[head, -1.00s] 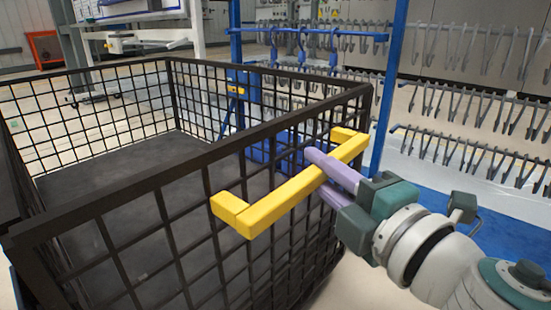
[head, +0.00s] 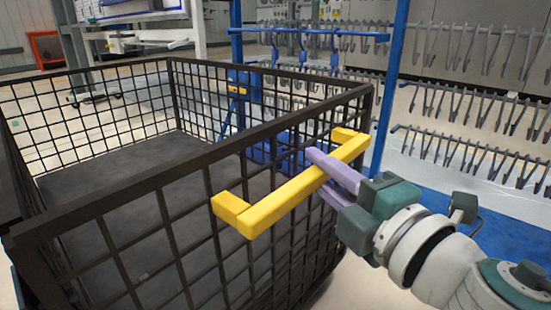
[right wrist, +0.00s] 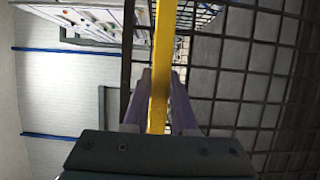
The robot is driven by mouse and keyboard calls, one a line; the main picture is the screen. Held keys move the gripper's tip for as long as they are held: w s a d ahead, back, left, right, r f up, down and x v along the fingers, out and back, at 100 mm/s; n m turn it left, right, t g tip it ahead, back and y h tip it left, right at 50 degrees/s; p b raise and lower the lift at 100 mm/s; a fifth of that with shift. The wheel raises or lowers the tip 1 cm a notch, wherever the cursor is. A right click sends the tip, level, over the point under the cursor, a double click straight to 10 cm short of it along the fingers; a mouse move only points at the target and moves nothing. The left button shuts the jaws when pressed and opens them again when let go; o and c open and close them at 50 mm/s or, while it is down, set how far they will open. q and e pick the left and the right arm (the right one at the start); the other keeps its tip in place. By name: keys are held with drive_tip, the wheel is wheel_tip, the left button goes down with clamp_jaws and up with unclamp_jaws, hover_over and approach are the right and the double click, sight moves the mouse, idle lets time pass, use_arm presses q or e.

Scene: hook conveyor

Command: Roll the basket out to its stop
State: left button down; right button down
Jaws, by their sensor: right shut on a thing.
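The basket (head: 120,187) is a large black wire-mesh bin with a dark flat floor, filling the left and middle of the head view. A yellow handle (head: 270,207) is fixed along its near right side. My right gripper (head: 318,168) is shut on the handle, its purple fingers on either side of the bar toward its far end. In the right wrist view the yellow handle (right wrist: 159,70) runs between the two fingers (right wrist: 158,98), with the basket's mesh (right wrist: 235,80) beside it. The basket's wheels and its stop cannot be made out. My left gripper is not in view.
A blue frame (head: 390,90) with hanging hooks stands behind the basket. Racks with several rows of grey hooks (head: 470,105) fill the right background. A blue strip (head: 500,230) lies on the floor at right. Pale open floor shows at the far left.

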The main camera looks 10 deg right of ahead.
drive_tip(key=shift+w+a+f, duration=0.15)
drive_tip(key=shift+w+a, duration=0.35)
drive_tip(key=shift+w, duration=0.15)
drive_tip(key=c, duration=1.1)
unclamp_jaws()
drive_tip(key=o, duration=0.4)
drive_tip(key=shift+w+a, duration=0.1)
drive_tip(key=shift+w, duration=0.05)
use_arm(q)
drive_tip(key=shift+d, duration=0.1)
use_arm(e)
drive_tip(key=shift+s+d, duration=0.2)
drive_tip(key=shift+s, duration=0.4)
use_arm(q)
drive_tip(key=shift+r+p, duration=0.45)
drive_tip(key=shift+p, duration=0.05)
use_arm(e)
drive_tip(key=v, duration=0.8)
drive_tip(key=shift+s+d, duration=0.15)
drive_tip(key=shift+s, duration=0.25)
